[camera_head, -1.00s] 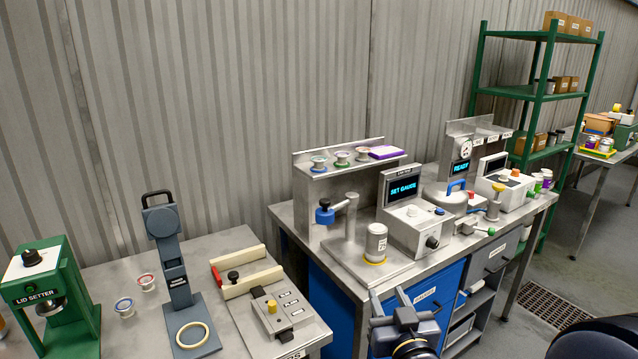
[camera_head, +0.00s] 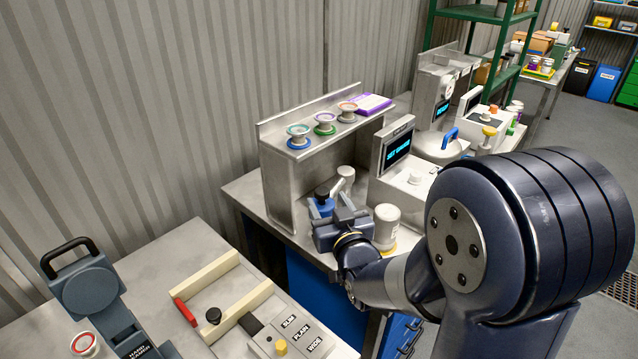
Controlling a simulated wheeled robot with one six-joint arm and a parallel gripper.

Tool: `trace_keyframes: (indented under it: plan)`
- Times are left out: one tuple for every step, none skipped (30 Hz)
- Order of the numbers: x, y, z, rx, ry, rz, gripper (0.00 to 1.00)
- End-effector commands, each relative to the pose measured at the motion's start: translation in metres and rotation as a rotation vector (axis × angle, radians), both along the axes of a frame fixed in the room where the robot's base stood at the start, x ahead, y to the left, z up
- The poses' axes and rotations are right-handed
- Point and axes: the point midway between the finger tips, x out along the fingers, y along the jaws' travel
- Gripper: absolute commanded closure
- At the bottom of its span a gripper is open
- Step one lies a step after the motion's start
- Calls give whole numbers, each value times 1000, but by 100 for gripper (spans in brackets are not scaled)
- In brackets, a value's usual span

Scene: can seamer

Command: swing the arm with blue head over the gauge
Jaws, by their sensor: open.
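The swing arm's blue head (camera_head: 321,202), with a dark knob on top, shows just behind my gripper at the left of the bench. The swing arm (camera_head: 345,180) runs from it to the right and back; its post is mostly hidden. My gripper (camera_head: 338,206) is open, its fingers pointing away, close to the blue head. I cannot tell whether it touches the head. The gauge is the unit with the dark "SET GAUGE" screen (camera_head: 397,149). A white can (camera_head: 386,224) stands on a yellow ring right of my gripper, partly hidden by my arm.
My arm covers the right foreground.

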Motion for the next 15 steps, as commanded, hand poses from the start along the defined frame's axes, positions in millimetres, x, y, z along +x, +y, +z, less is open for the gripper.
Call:
trace_keyframes:
  plan:
    - [9, 3, 2, -1, 2, 0, 46]
    - [13, 4, 1, -1, 2, 0, 46]
    - [20, 6, 2, 0, 2, 0, 46]
    - [24, 7, 2, 0, 2, 0, 46]
    - [29, 8, 2, 0, 2, 0, 46]
    - [35, 9, 1, 0, 2, 0, 46]
    - [39, 11, 2, 0, 2, 0, 46]
    - [42, 12, 1, 0, 2, 0, 46]
    - [47, 13, 2, -1, 2, 0, 46]
    - [51, 14, 2, 0, 1, 0, 46]
    - [53, 15, 1, -1, 2, 0, 46]
    - [57, 15, 1, -1, 2, 0, 46]
    - [59, 16, 1, 0, 1, 0, 46]
    - [61, 17, 1, 0, 1, 0, 46]
    - [63, 17, 0, -1, 2, 0, 46]
